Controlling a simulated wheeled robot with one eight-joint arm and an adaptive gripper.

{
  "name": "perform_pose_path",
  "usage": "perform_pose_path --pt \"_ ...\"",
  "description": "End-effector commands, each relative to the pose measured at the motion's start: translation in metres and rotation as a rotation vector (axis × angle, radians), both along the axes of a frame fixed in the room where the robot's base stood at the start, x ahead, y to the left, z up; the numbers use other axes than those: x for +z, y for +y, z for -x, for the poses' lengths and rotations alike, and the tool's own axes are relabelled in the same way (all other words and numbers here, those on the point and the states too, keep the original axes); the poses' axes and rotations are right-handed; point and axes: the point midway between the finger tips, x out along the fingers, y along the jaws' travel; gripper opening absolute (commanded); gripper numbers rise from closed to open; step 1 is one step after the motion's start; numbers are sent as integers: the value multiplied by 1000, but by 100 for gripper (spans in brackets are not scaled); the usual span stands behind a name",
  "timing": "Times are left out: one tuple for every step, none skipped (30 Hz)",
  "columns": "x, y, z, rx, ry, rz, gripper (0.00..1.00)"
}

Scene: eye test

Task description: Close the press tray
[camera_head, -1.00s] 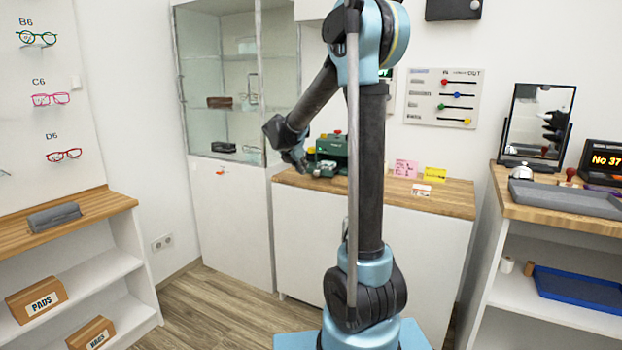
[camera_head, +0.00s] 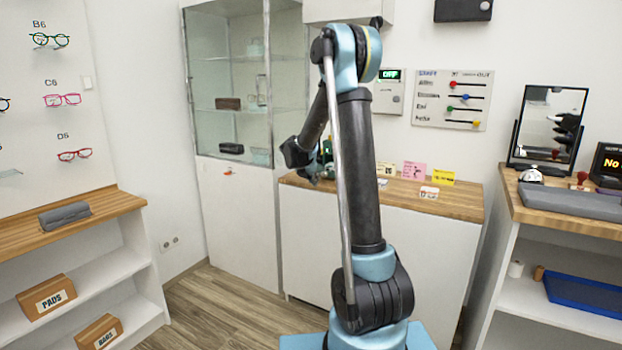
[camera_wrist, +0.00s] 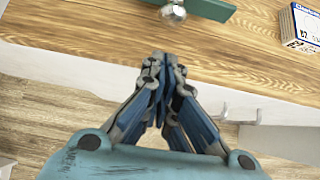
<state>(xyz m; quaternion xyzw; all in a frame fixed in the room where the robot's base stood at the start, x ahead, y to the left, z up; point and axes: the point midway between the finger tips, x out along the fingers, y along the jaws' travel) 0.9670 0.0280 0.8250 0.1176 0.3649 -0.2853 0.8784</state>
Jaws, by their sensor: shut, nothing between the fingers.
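The green press (camera_head: 327,148) stands on the wooden counter by the back wall. In the head view my arm hides most of it, so its tray cannot be made out there. In the wrist view a green part with a round metal knob (camera_wrist: 173,12) shows at the top edge, cut off by the frame; I cannot tell how far the tray is out. My gripper (camera_wrist: 163,60) is shut and empty, over the counter's front edge, with its tips short of the knob and apart from it in the picture. It also shows in the head view (camera_head: 314,178), partly blurred into the arm.
The wooden counter (camera_head: 455,205) carries small cards, including a pink one (camera_head: 413,171) and a yellow one (camera_head: 441,177). A small labelled box (camera_wrist: 302,25) lies right of the green part. A glass cabinet (camera_head: 230,85) stands to the left. Floor shows below the counter edge.

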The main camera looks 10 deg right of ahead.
Motion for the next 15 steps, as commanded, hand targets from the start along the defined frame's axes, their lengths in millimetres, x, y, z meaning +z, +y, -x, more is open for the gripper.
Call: perform_pose_path --pt "1 -6 -8 -4 0 -1 0" --pt "1 -8 -11 -3 -1 -1 0" --pt "1 -11 -15 -2 -2 -1 0" --pt "1 -13 -18 -1 -2 -1 0" --pt "1 -15 -20 -1 -2 -1 0" --pt "2 -17 -23 -2 -1 0 0" --pt "2 -18 -24 -2 -1 0 0" --pt "2 -19 -26 -2 -1 0 0" --pt "2 -20 -27 -2 -1 0 0" --pt "2 -21 -28 -2 -1 0 0" --pt "1 -21 -29 -2 -1 0 0" --pt "1 -22 -30 -1 -1 1 0" --pt "1 -22 -30 -1 -1 0 0" --pt "2 -22 -30 -1 -1 0 0" --pt "2 -22 -30 -1 -1 0 0"
